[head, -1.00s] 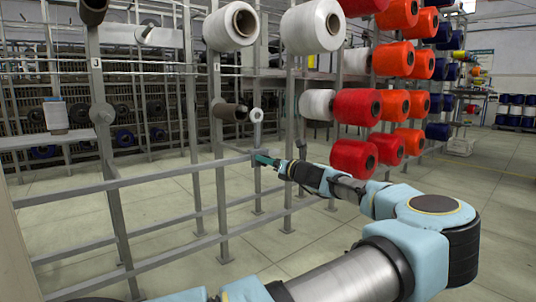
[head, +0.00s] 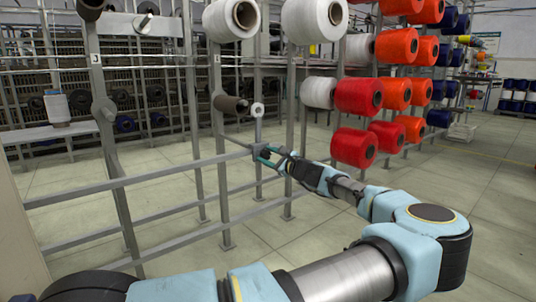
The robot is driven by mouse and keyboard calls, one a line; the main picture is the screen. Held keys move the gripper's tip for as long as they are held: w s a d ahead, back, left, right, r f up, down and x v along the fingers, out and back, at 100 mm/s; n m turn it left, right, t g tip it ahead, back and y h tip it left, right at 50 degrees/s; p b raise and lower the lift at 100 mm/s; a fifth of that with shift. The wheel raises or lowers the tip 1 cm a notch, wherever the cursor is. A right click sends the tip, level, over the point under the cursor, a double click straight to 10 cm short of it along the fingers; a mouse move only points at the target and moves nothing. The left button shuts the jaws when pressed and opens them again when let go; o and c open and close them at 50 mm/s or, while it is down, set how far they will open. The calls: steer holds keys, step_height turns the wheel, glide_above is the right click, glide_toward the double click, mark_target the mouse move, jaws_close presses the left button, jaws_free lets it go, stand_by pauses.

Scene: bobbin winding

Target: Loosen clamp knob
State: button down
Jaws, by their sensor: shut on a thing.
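My gripper (head: 264,154), with teal fingers, is at the middle of the head view, at the end of my outstretched arm. Its fingers are shut on the clamp knob, which is small and mostly hidden between them. The knob is at a grey clamp (head: 256,148) on the rack, where a horizontal rail meets a slim upright post. How far the knob is turned cannot be told at this size.
White cones (head: 314,19) and red cones (head: 358,97) hang on the rack above and to the right of my gripper. A dark bobbin holder (head: 231,104) juts out to its upper left. Grey rails (head: 160,178) cross at the left. Floor at the right is open.

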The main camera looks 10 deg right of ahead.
steer(key=n, duration=0.5)
steer(key=shift+f+n+b, duration=0.15)
steer(key=shift+n+b, duration=0.15)
steer(key=n+b, duration=0.1)
steer(key=n, duration=0.1)
steer(key=n+b, duration=0.1)
steer(key=n, duration=0.2)
steer(key=shift+a+f, duration=0.1)
steer(key=shift+f, duration=0.1)
steer(key=n+b, duration=0.3)
steer(key=n, duration=0.2)
steer(key=shift+f+n, duration=0.1)
steer(key=shift+n, duration=0.3)
steer(key=shift+n+b, duration=1.4)
steer(key=shift+n, duration=0.8)
steer(key=shift+c, duration=1.5)
jaws_free()
steer(key=p+v, duration=0.3)
steer(key=v, duration=0.8)
